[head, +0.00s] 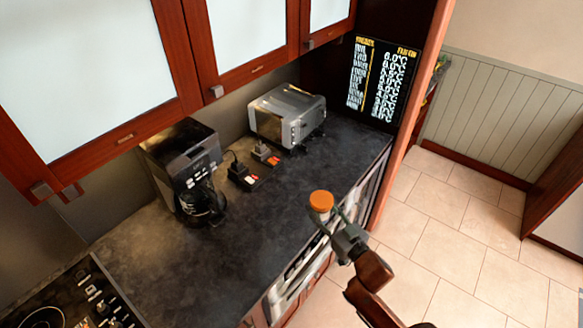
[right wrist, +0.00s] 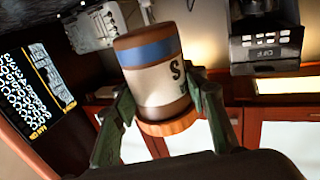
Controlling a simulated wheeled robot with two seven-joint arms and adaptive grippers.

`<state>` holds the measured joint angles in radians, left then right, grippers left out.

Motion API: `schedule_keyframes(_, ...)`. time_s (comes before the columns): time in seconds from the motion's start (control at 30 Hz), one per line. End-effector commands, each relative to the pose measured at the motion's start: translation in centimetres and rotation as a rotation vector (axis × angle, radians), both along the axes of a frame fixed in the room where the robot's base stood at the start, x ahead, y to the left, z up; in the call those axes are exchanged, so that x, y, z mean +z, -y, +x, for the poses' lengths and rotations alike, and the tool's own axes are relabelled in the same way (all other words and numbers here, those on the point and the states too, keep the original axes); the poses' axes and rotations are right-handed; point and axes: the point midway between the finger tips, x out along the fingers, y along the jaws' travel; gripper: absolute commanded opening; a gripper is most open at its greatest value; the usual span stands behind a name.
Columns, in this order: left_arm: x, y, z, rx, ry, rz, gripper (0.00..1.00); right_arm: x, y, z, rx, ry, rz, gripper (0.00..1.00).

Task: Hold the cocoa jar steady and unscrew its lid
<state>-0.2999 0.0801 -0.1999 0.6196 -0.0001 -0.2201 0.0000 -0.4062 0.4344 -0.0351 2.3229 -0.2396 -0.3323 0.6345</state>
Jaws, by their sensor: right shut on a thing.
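The cocoa jar shows in the right wrist view (right wrist: 150,75) as a brown cylinder with a blue band and a pale label. Its orange lid (right wrist: 168,127) is on it, at the lower end in that view. In the head view the orange lid (head: 321,200) shows at the front edge of the counter; the body is mostly hidden. My right gripper (head: 332,222) is shut on the jar, with a finger on each side in the right wrist view (right wrist: 165,95). My left gripper is not in view.
The dark counter (head: 262,225) is clear between the jar and the coffee maker (head: 185,165). A toaster (head: 287,115) stands at the back. Two small dark items with red parts (head: 250,180) lie between them. Wall cabinets (head: 90,75) hang above. A stove (head: 75,300) is at lower left.

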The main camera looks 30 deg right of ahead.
Motion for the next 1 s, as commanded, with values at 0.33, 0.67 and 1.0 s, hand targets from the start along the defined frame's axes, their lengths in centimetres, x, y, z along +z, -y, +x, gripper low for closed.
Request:
schedule_keyframes(0.33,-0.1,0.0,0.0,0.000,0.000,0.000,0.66,-1.3,-1.1,-0.6,-0.003,-0.006,0.006,0.00)
schedule_keyframes(0.67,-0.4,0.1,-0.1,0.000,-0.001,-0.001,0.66,-6.4,-8.7,-3.9,-0.014,-0.020,0.016,0.00)
schedule_keyframes(1.0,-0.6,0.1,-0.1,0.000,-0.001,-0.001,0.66,-7.1,-16.1,-5.9,-0.017,-0.005,0.006,0.00)
